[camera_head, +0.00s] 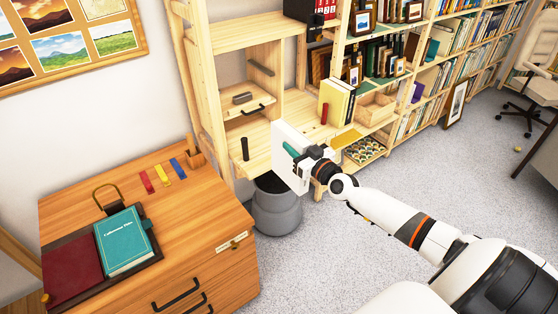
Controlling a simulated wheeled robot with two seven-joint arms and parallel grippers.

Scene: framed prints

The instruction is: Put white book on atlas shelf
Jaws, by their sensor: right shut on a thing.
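The white book (282,167) is upright in front of the light wooden shelf unit (240,38). My right gripper (308,160) is shut on it from the right side. A teal patch shows on the book beside the fingers. The book hides part of the low shelf board behind it, and I cannot tell whether it touches that board. No label shows which board is the atlas shelf. My left gripper is not in view.
A yellow book (334,101) and a dark red cylinder (324,113) stand on the low board. A grey bin (277,212) is below the white book. A wooden cabinet (205,225) with a teal book (122,241) stands at left.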

